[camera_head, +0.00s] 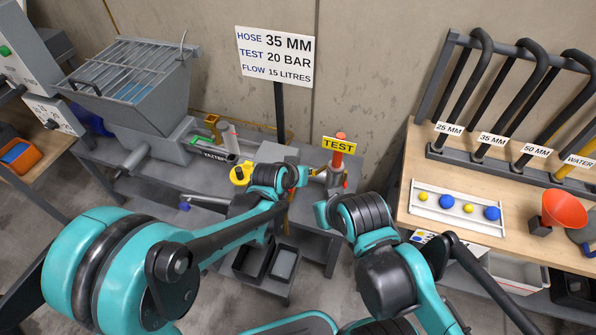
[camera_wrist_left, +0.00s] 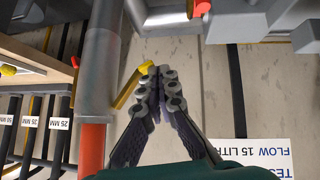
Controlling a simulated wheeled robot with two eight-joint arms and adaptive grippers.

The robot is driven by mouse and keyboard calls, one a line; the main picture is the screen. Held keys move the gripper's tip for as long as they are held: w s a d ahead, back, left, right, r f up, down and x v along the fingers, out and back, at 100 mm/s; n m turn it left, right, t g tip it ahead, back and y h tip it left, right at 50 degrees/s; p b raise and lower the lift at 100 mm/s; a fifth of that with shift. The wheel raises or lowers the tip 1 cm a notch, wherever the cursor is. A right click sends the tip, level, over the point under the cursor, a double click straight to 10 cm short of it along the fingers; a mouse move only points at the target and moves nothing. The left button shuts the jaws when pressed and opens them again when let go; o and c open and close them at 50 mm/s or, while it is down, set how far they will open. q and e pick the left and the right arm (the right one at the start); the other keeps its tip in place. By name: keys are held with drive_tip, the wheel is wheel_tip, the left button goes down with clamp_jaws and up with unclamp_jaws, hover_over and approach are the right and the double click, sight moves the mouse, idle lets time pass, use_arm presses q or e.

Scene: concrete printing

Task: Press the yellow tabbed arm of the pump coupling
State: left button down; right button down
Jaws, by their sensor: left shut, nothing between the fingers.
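The pump coupling stands under the yellow TEST sign (camera_head: 342,145) in the head view, with a red-orange post above its grey body (camera_head: 334,180). In the left wrist view, its yellow arm (camera_wrist_left: 132,87) slants out beside a thick grey pipe (camera_wrist_left: 101,70). My left gripper (camera_wrist_left: 160,72) is shut and empty, its fingertips just right of the yellow arm's upper end. I cannot tell whether they touch. In the head view my left wrist partly hides the coupling. My right arm comes in at the lower right, but its gripper cannot be made out.
A hopper (camera_head: 130,85) stands at the left. A sign board (camera_head: 275,57) rises behind the bench. At the right, a wooden table (camera_head: 425,165) carries a hose rack, a white tray (camera_head: 412,203) of balls and an orange funnel (camera_head: 565,208). Dark bins (camera_head: 252,262) sit below.

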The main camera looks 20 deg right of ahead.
drive_tip(key=shift+f+b, duration=0.35)
drive_tip(key=shift+f, duration=0.15)
drive_tip(key=shift+r, duration=0.1)
drive_tip(key=shift+r+p, duration=0.5)
drive_tip(key=shift+p, duration=0.1)
